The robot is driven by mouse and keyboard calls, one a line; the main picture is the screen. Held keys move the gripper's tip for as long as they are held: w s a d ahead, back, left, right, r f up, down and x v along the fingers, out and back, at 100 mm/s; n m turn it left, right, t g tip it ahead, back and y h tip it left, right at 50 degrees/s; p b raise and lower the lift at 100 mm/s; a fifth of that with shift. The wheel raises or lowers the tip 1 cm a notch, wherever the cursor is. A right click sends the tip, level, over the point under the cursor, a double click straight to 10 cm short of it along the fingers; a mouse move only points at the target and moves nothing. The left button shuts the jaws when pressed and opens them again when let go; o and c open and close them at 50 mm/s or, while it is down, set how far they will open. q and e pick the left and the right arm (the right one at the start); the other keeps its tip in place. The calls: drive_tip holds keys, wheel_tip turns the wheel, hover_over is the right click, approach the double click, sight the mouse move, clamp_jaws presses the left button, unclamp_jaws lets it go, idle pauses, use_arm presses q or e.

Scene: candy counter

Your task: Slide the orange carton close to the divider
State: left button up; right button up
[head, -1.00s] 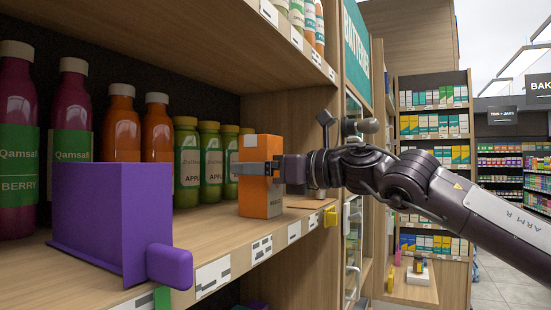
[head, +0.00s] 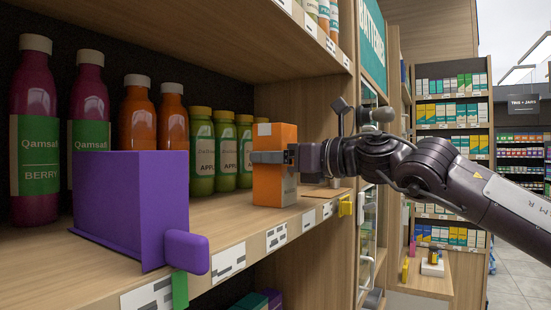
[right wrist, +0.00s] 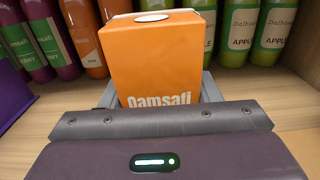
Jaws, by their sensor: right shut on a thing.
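The orange carton (head: 275,180) stands upright on the wooden shelf near its front edge, in front of a row of green bottles. My right gripper (head: 270,157) is shut on it, a finger lying across its side. The carton also shows in the right wrist view (right wrist: 155,60), between the grey fingers (right wrist: 156,95), with its lower part hidden by the gripper body. The purple divider (head: 130,205) stands on the shelf to the left, with a clear gap of bare shelf between it and the carton. My left gripper is not in view.
Purple bottles (head: 35,150), orange bottles (head: 137,120) and green bottles (head: 224,155) line the back of the shelf. Price labels (head: 277,237) run along the front edge. A yellow tag (head: 345,206) sticks out at the right end. An upper shelf hangs above.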

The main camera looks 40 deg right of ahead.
drive_tip(key=shift+s+a+b, duration=0.25)
drive_tip(key=shift+a, duration=0.6)
drive_tip(key=shift+s+a+b, duration=0.2)
drive_tip(key=shift+s+a, duration=0.05)
drive_tip(key=shift+a, duration=0.55)
drive_tip(key=shift+a, duration=0.15)
drive_tip(key=shift+s+a, duration=0.15)
drive_tip(key=shift+a, duration=0.2)
drive_tip(key=shift+s+a+r+b, duration=0.1)
drive_tip(key=shift+s+a+b, duration=0.1)
drive_tip(key=shift+a, duration=0.4)
drive_tip(key=shift+s+a+b, duration=0.15)
drive_tip(key=shift+a, duration=0.45)
drive_tip(key=shift+s+a, duration=0.25)
drive_tip(key=shift+a, duration=0.65)
drive_tip(key=shift+s+a, duration=0.25)
drive_tip(key=shift+a, duration=0.6)
drive_tip(key=shift+s+a, duration=0.25)
drive_tip(key=shift+a, duration=0.6)
drive_tip(key=shift+s+a, duration=0.25)
drive_tip(key=shift+a, duration=0.6)
